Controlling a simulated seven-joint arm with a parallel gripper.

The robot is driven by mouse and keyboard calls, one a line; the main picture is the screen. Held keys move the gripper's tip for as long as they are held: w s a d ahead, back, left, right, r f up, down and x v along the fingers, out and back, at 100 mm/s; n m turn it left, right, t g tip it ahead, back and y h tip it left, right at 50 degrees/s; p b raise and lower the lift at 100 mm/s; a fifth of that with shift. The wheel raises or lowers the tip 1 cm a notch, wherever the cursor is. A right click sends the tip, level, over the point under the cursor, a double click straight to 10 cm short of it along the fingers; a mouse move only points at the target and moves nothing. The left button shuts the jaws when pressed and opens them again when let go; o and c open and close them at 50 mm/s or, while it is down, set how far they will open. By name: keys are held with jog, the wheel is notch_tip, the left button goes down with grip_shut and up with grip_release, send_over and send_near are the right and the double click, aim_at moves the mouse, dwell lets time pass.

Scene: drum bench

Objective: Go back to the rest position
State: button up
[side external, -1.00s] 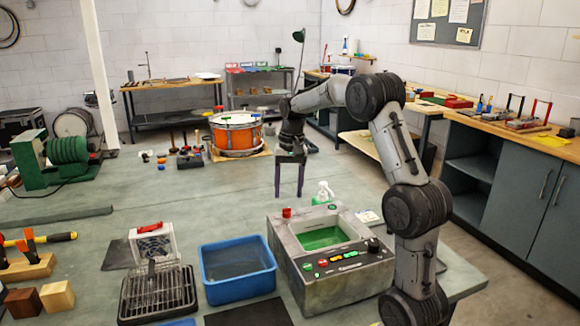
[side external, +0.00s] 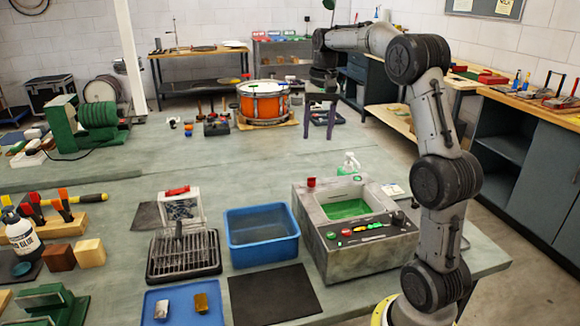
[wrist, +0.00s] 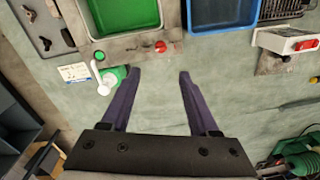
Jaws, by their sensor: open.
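My gripper (side external: 320,118) hangs pointing down above the bench, to the right of the orange drum (side external: 263,103). Its two purple fingers are spread apart with nothing between them. In the wrist view the open fingers of my gripper (wrist: 157,75) point toward the grey machine with the green basin, with bare bench surface between them. My arm rises from its base at the lower right and bends over toward the back of the bench.
A grey machine (side external: 350,258) with a green basin stands at the right front. Beside it are a blue tub (side external: 261,234), a wire rack (side external: 183,255) and a blue tray (side external: 183,304). The bench's middle is clear.

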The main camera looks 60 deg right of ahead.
jog(key=s+a+r+n+t, duration=0.15)
jog(key=a+r, duration=0.25)
jog(key=a, duration=0.5)
jog(key=s+a+r+n+t, duration=0.1)
jog(key=s+a+r+n, duration=0.25)
jog(key=a, duration=0.45)
jog(key=s+a+f+n+t, duration=0.1)
jog(key=s+a+f+n, duration=0.15)
jog(key=s+a, duration=0.5)
jog(key=s+a+f+n+t, duration=0.1)
jog(key=s+f+n, duration=0.3)
jog(key=f, duration=0.5)
jog(key=shift+s+a, duration=0.4)
jog(key=shift+s, duration=0.7)
